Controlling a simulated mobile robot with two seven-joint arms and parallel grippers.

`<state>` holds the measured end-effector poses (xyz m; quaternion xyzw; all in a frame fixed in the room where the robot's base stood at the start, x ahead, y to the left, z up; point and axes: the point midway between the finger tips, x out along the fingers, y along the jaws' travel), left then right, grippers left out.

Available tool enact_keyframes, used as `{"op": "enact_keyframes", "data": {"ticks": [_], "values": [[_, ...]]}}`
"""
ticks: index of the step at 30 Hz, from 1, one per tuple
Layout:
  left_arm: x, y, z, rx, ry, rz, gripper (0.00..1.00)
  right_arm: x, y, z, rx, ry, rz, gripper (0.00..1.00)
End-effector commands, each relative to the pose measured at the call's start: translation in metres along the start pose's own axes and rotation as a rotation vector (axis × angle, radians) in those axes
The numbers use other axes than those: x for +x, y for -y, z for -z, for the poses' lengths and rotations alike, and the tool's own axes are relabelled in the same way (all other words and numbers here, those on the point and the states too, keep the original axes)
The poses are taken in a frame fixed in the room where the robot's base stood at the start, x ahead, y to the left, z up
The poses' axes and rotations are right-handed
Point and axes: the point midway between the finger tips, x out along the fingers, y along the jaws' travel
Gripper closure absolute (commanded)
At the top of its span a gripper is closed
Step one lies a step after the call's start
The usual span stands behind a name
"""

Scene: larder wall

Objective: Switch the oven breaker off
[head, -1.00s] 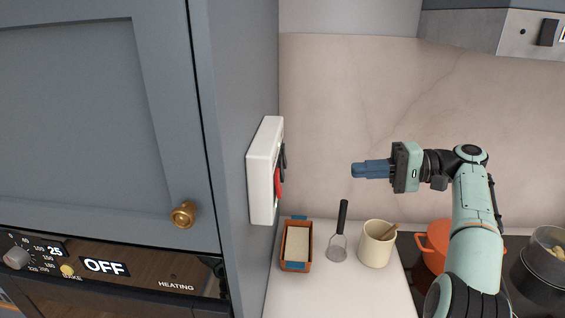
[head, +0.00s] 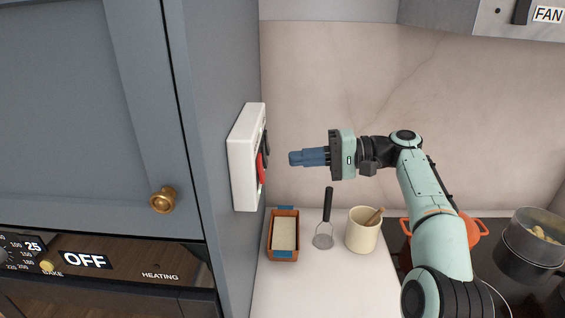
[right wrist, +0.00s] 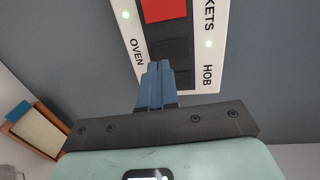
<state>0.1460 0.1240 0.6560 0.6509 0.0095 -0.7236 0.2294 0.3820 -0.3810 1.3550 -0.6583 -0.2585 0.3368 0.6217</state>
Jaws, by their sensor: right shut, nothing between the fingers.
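The white breaker box (head: 241,160) is fixed to the side of the grey-blue cabinet, with a red switch and dark switches on its face. In the right wrist view, the panel (right wrist: 203,75) carries the labels OVEN and HOB, a red switch (right wrist: 164,10), dark switches (right wrist: 170,47) and two lit green lights. My right gripper (head: 293,158) is shut and empty, its blue fingers pointing at the box, with a gap in the head view. Its fingertips (right wrist: 158,66) overlap the dark switch area beside OVEN and partly hide it. My left gripper is out of view.
Below, the counter holds a brown tray (head: 271,240) with a pale block, a whisk-like tool (head: 326,215) and a cream pot (head: 361,234). An orange pan (head: 470,232) and a steel pot (head: 530,245) stand on the hob. The cabinet knob (head: 163,200) is left.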

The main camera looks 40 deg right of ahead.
Motion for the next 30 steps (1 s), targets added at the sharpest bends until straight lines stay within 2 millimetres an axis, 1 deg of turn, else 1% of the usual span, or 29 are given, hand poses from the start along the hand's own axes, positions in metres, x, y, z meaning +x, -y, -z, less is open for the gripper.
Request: {"op": "enact_keyframes", "data": {"ticks": [1, 3, 6, 9, 13, 21, 23, 24, 30], "values": [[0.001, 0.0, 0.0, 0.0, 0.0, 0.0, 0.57, 0.011, 0.001, -0.001, -0.001, 0.005, 0.002, 1.0], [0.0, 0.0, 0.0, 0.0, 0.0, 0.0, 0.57, 0.021, 0.001, -0.001, -0.001, 0.003, 0.001, 1.0], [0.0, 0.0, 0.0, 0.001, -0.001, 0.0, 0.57, 0.033, 0.001, 0.0, -0.001, 0.003, 0.001, 1.0], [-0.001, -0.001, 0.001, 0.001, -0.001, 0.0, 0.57, 0.04, 0.001, 0.0, -0.002, 0.0, 0.001, 1.0], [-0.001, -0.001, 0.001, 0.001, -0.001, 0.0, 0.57, 0.043, 0.001, 0.0, -0.001, 0.001, 0.001, 1.0], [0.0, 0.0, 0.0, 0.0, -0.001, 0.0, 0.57, 0.043, 0.001, 0.0, -0.001, 0.0, 0.002, 1.0], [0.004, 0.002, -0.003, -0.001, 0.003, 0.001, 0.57, 0.045, -0.002, 0.0, 0.0, 0.002, 0.015, 1.0], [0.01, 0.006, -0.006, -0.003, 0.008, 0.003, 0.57, 0.047, -0.004, -0.001, 0.002, 0.003, 0.036, 1.0], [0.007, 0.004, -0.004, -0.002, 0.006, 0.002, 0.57, 0.047, 0.0, 0.0, -0.001, 0.0, 0.038, 1.0]]}}
